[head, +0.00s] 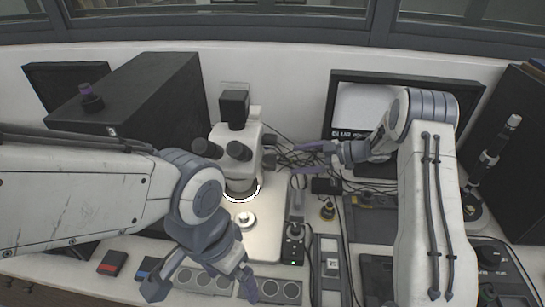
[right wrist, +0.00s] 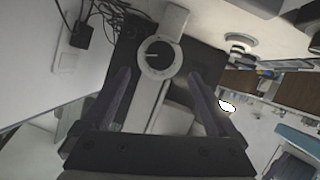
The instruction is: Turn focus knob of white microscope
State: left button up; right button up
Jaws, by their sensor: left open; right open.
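The white microscope (head: 249,140) stands at the back centre of the bench in the head view, with black eyepieces and a lit ring under its head. In the right wrist view its round black focus knob (right wrist: 158,57) faces the camera on the white arm. My right gripper (head: 295,158) is open and to the right of the microscope, its fingers pointing left. In the right wrist view the knob lies between and beyond the fingertips (right wrist: 158,78), and no contact shows. My left gripper (head: 201,286) is open and empty at the front, left of the microscope's base.
A large black box (head: 150,95) stands left of the microscope. A monitor (head: 365,105) is behind my right arm. Cables run behind the microscope. A small controller (head: 293,245) sits right of its base. Red (head: 112,262) and blue boxes lie at the front left.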

aim_at(274, 163)
jog(key=p+x, duration=0.2)
jog(key=x, duration=0.6)
jog(key=shift+a, duration=0.25)
jog(key=shift+w+a+f+p, duration=0.2)
jog(key=shift+a+p, duration=0.1)
jog(key=shift+a, duration=0.1)
jog(key=c, duration=1.4)
jog(key=shift+f+n+t+b, duration=0.2)
jog(key=shift+n+t+b, duration=0.2)
jog(key=shift+b, duration=0.6)
jog(key=n+t+b, duration=0.2)
jog(key=n+b, duration=0.1)
jog(key=b, duration=0.4)
jog(key=shift+s+f, duration=0.1)
jog(key=shift+f, duration=0.05)
jog(key=shift+n+t+y+b, duration=0.3)
jog(key=shift+n+b, duration=0.2)
jog(key=shift+b, duration=0.35)
jog(key=shift+r, duration=0.2)
